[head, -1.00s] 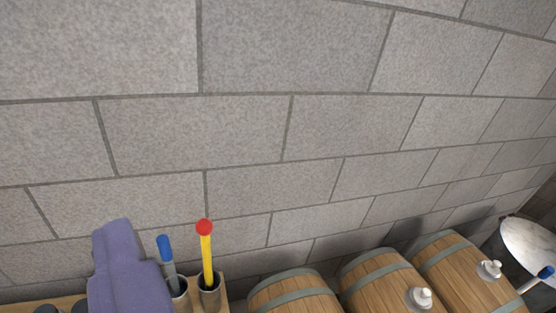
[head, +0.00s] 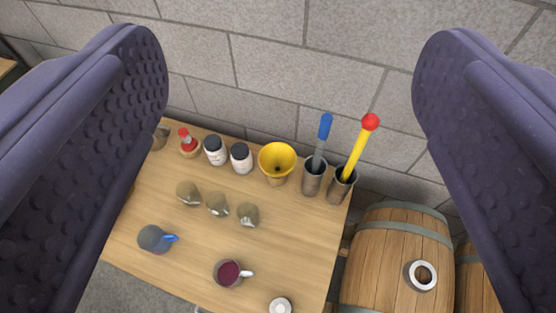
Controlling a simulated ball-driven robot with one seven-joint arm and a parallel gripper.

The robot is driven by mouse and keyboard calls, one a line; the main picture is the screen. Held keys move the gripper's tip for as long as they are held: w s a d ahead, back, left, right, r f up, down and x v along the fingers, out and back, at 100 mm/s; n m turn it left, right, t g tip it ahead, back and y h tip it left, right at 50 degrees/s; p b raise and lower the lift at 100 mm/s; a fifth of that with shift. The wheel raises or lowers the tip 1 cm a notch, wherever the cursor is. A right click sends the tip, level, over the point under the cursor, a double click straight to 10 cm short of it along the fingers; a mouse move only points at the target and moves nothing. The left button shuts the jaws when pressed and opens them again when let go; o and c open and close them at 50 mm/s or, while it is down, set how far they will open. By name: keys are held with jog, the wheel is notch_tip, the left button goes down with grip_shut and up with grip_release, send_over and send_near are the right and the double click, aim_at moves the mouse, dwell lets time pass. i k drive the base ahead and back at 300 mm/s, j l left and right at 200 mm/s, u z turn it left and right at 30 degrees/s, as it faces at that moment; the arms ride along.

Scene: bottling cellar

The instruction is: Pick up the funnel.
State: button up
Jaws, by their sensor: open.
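The yellow funnel (head: 276,158) stands on the wooden table near its back edge, wide mouth up, with its lower part in or on a small tan holder. A dark-lidded jar is close on its left and a metal cup on its right. My gripper (head: 290,125) shows as two dark purple padded fingers, wide apart at the left and right of the picture. It is open, with nothing between the pads. The funnel lies in the view between the fingers, well beyond them on the table.
Two metal cups hold a blue-handled tool (head: 325,127) and a yellow stick with a red ball (head: 358,147), both rising high. Barrels (head: 390,258) stand right; a block wall is behind.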

aim_at(276, 159)
jog(key=k+j+z, duration=0.1)
jog(key=k+z, duration=0.35)
jog(key=z, duration=0.3)
jog(key=k+z, duration=0.35)
jog(key=i+l, duration=0.05)
jog(key=i, duration=0.05)
